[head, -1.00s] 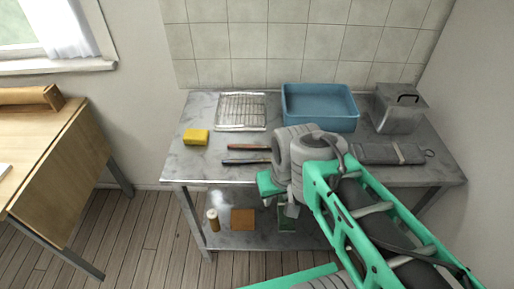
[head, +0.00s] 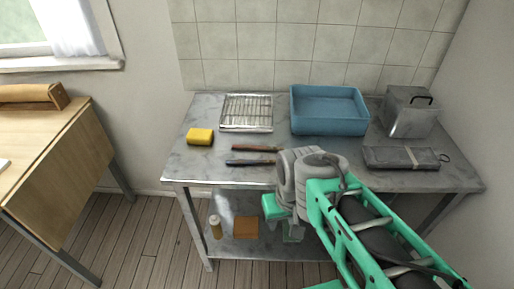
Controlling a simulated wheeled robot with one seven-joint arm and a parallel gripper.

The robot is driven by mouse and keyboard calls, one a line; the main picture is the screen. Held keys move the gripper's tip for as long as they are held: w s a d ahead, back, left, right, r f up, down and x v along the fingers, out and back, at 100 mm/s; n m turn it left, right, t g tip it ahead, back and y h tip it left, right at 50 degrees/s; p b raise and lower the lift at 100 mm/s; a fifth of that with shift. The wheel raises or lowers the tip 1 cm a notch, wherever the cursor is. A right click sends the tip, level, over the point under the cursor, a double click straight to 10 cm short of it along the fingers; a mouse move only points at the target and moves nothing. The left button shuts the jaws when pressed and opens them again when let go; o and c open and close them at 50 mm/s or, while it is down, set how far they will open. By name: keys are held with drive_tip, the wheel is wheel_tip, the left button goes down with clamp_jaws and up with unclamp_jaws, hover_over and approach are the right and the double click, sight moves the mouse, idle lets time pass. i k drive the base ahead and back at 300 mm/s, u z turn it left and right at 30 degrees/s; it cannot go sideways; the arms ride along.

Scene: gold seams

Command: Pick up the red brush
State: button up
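The red brush (head: 255,148) lies on the metal table, its reddish-brown handle running left to right. A dark blue-handled brush (head: 250,162) lies just in front of it, nearly parallel. The right ends of both are close to my arm in the picture, and their heads are hard to make out. My gripper (head: 290,228) hangs at the table's front edge, lower and to the right of both brushes, apart from them. Its fingers are small and partly hidden by my wrist, so I cannot tell whether they are open.
On the metal table (head: 200,165) are a yellow sponge (head: 200,136), a wire rack (head: 246,112), a blue basin (head: 328,112), a metal box (head: 406,112) and a grey strapped roll (head: 402,158). The lower shelf holds a bottle (head: 215,227) and an orange-brown block (head: 246,228). A wooden desk (head: 70,160) stands left.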

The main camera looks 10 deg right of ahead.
sight(244, 147)
drive_tip(key=k, duration=0.6)
drive_tip(key=u, duration=0.7)
drive_tip(key=i, duration=1.2)
drive_tip(key=z, duration=0.05)
